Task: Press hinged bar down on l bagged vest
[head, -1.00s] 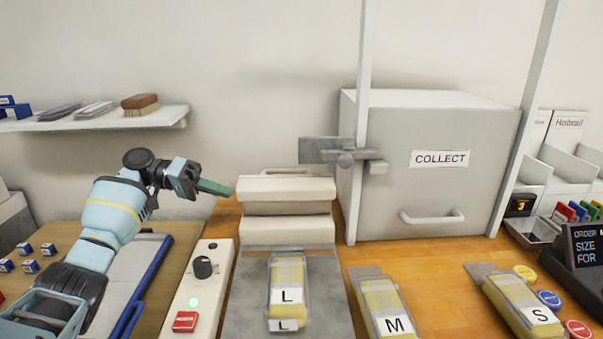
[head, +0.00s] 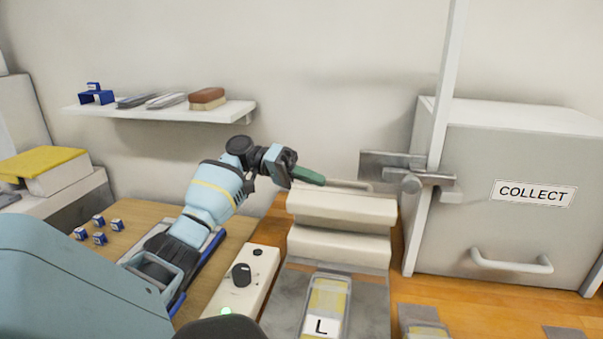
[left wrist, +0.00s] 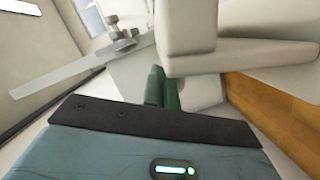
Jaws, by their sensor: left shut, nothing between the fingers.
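The cream hinged bar (head: 341,207) stands raised above its cream lower block (head: 338,246), with a dark gap between them. A thin handle (head: 350,185) shows along its top. The L bagged vest (head: 327,297), yellow in clear plastic with an L label, lies on the grey plate in front, its near end cut off by the picture edge. My left gripper (head: 312,176) has shut green fingers and is empty, just above the bar's left end by the handle; contact cannot be told. In the left wrist view the fingers (left wrist: 163,90) sit beside the bar (left wrist: 185,28). My right gripper is not in view.
A control box (head: 240,278) with a black knob stands left of the plate. The COLLECT locker (head: 510,225) and its metal latch stand right. The M bag (head: 423,322) is partly visible at the bottom.

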